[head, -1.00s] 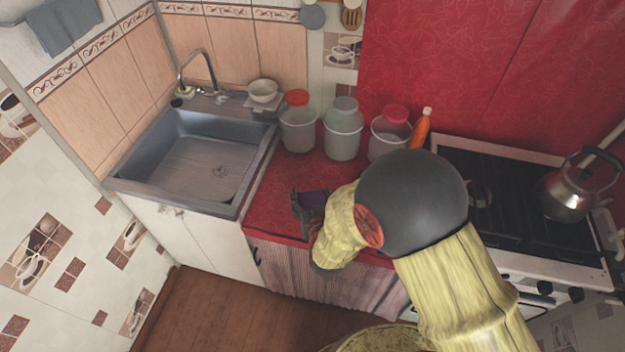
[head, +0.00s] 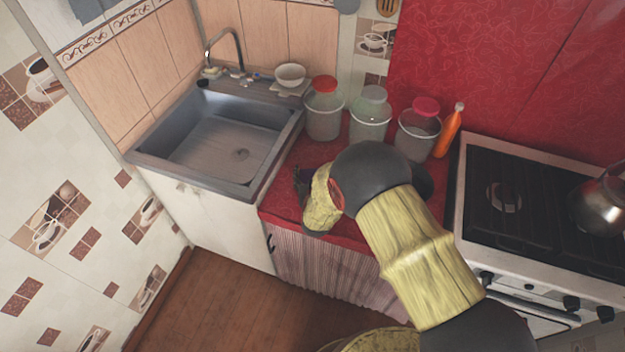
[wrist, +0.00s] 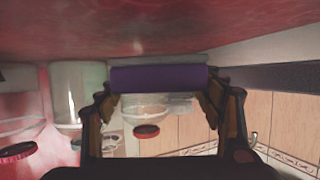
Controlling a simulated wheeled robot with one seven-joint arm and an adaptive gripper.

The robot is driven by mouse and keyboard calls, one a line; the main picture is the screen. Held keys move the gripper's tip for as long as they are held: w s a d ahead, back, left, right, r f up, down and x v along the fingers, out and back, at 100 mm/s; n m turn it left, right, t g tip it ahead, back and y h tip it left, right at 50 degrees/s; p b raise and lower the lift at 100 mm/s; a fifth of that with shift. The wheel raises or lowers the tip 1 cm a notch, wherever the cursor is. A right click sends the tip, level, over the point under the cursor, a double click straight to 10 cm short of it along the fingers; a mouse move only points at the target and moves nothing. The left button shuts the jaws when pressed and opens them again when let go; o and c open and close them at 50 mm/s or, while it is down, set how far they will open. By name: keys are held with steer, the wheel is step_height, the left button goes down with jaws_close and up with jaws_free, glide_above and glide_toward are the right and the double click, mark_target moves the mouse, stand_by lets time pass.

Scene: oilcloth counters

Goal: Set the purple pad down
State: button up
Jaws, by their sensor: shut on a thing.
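The purple pad (wrist: 160,78) lies crosswise between the fingers of my gripper (wrist: 160,92) in the wrist view. My gripper is shut on it. A grey strip shows just beyond the pad's edge. In the head view my gripper (head: 303,184) is low over the left part of the red counter (head: 283,203), beside the sink. My arm hides most of this spot, and I cannot make out the pad there. In the upside-down wrist view the red counter surface (wrist: 120,30) is very near the pad; I cannot tell if they touch.
Three lidded jars, left (head: 323,112), middle (head: 370,118) and right (head: 417,130), and an orange bottle (head: 449,132) line the back of the counter. The sink (head: 215,145) is left, with a bowl (head: 290,75) behind. The stove (head: 530,200) and kettle (head: 600,203) are right.

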steer(key=shift+f+b, duration=0.35)
steer(key=shift+f, duration=1.05)
steer(key=shift+s, duration=0.1)
steer(key=shift+f, duration=0.1)
steer(key=o, duration=0.8)
